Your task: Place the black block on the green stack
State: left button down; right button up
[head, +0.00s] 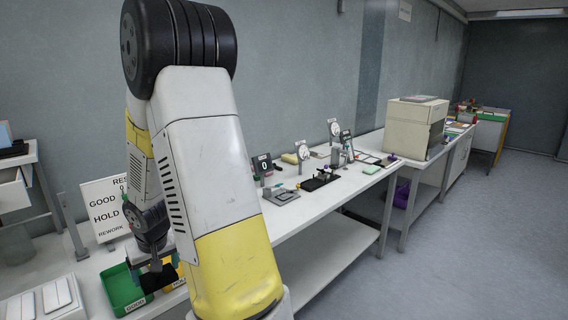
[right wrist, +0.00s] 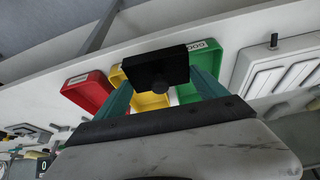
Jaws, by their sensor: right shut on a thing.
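My right gripper (head: 155,266) is shut on the black block (head: 160,279), low at the left of the head view. In the right wrist view the flat black block (right wrist: 155,66) sits between the two teal fingers, with a round knob on its near face. The green tray also shows in the right wrist view (right wrist: 207,62), behind and right of the block. I cannot tell the gap between block and tray. No separate green stack can be made out. My left gripper is not seen.
A yellow tray (right wrist: 150,101) and a red tray (right wrist: 87,93) stand beside the green one. A sign board (head: 104,208) stands behind. A pale panelled fixture (head: 45,299) is at the left. My arm hides part of the bench (head: 325,208).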

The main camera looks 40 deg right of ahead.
aim_at(372, 168)
jog(key=l+z, duration=0.1)
jog(key=l, duration=0.35)
jog(key=i+l+z, duration=0.1)
jog(key=l, duration=0.35)
jog(key=l+z, duration=0.1)
jog(key=l, duration=0.35)
jog(key=i+l+z, duration=0.1)
jog(key=l, duration=0.35)
jog(key=i+l+z, duration=0.1)
jog(key=l, duration=0.35)
jog(key=i+l, duration=0.1)
jog(key=l, duration=0.3)
jog(key=i+l, duration=0.1)
jog(key=l, duration=0.3)
jog(key=i+l, duration=0.1)
jog(key=l, duration=0.3)
jog(key=i+l, duration=0.1)
jog(key=l, duration=0.3)
jog(key=i+l, duration=0.1)
jog(key=l, duration=0.3)
jog(key=i+l, duration=0.1)
jog(key=l, duration=0.3)
jog(key=i+l+z, duration=0.1)
jog(key=l, duration=0.3)
